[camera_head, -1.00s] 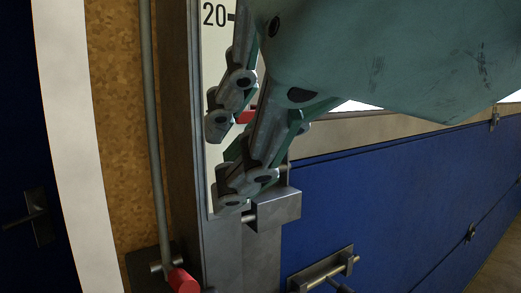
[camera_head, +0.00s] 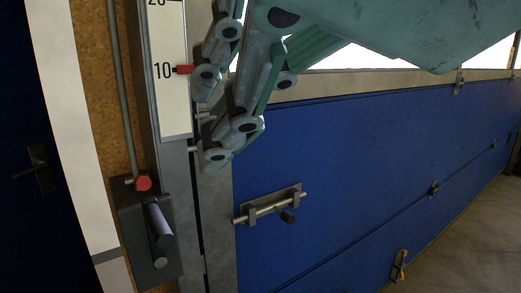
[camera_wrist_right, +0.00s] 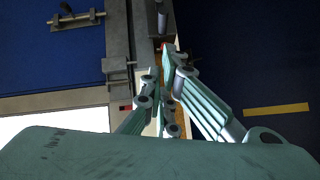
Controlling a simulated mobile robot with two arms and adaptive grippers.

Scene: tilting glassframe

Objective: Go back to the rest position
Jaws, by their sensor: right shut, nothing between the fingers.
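My right gripper (camera_head: 218,120) comes in from the upper right in the head view, its teal and grey fingers in front of the metal door post. In the right wrist view the gripper (camera_wrist_right: 168,75) points up the picture with its fingers close together and nothing between them. Beside the fingers, a white scale (camera_head: 172,110) marked 10 and 20 carries a red marker (camera_head: 184,69) near the 10. My left gripper is not in view.
A blue panelled door (camera_head: 330,190) with a window strip and a metal bolt (camera_head: 270,205) fills the right. A grey lever box (camera_head: 150,240) with a red knob (camera_head: 143,184) is at lower left. Open floor (camera_head: 455,240) shows at lower right.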

